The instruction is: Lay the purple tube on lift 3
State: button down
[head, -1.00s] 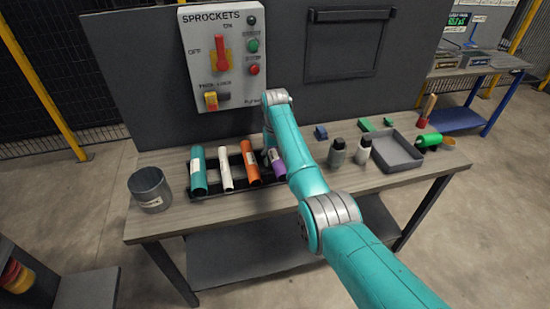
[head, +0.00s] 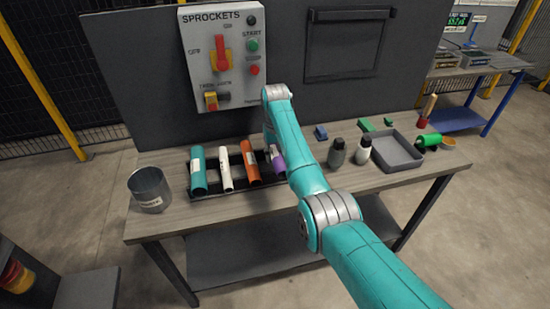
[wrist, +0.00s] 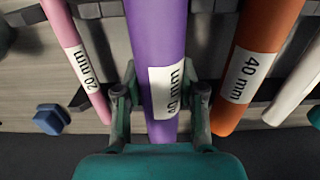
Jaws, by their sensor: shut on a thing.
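In the head view the purple tube (head: 278,163) shows beside my arm, at the right end of the row of tubes, over or in the dark rack (head: 238,170). My gripper is mostly hidden behind my arm there. I cannot make out a marked lift 3 in either view.
A pink tube (wrist: 75,50) labelled 20 mm and an orange tube (wrist: 255,60) labelled 40 mm flank the held tube closely. White (head: 226,170) and teal (head: 198,170) tubes lie further left. A metal can (head: 150,190), bottles (head: 336,153) and a grey tray (head: 397,152) stand on the bench.

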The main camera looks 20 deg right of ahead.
aim_at(275, 150)
jog(key=shift+r, duration=2.25)
